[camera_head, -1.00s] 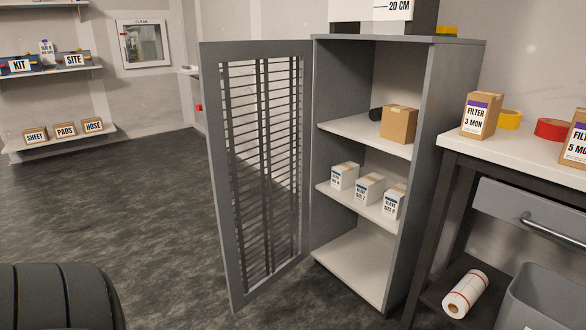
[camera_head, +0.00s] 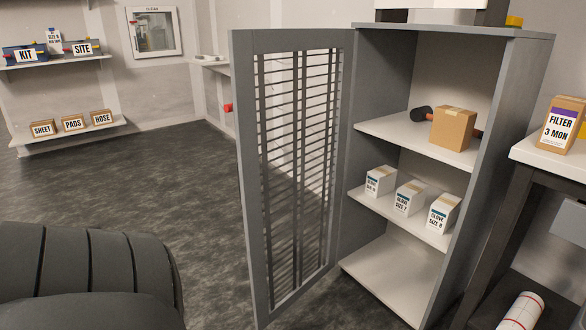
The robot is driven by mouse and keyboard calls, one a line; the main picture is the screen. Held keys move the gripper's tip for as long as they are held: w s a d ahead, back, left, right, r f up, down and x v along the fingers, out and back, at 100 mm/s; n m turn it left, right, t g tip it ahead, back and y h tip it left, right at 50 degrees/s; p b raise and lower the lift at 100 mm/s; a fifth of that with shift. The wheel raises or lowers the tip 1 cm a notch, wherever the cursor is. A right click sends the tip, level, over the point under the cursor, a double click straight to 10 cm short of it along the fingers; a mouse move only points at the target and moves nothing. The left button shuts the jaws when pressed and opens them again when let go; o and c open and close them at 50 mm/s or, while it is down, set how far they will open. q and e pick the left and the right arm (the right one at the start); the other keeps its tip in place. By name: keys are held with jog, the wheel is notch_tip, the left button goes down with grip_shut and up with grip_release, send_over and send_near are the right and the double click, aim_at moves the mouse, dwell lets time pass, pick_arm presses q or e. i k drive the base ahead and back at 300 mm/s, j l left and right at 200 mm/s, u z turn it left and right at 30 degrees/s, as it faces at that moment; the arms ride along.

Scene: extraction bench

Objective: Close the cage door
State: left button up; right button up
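The cage door (camera_head: 243,180) is a grey metal frame with dark horizontal bars. It stands wide open, swung out to the left of the grey cabinet (camera_head: 505,110), hinged at the cabinet's left front edge. The cabinet's open front shows a cardboard box (camera_head: 453,129) and a dark-headed tool (camera_head: 421,116) on the upper shelf, and small white glove boxes (camera_head: 409,198) on the middle shelf. The bottom is empty. A dark ribbed part of my own body shows at the lower left. Neither of my grippers is in view.
A bench (camera_head: 530,152) with a filter box (camera_head: 562,125) stands close at the right of the cabinet. A white roll (camera_head: 521,312) lies beneath it. Wall shelves (camera_head: 75,138) with labelled boxes are at the far left. The floor (camera_head: 165,190) left of the door is clear.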

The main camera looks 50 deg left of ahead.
aim_at(244, 44)
jog(key=j, duration=1.15)
jog(key=i+j, duration=0.1)
jog(key=j, duration=1.05)
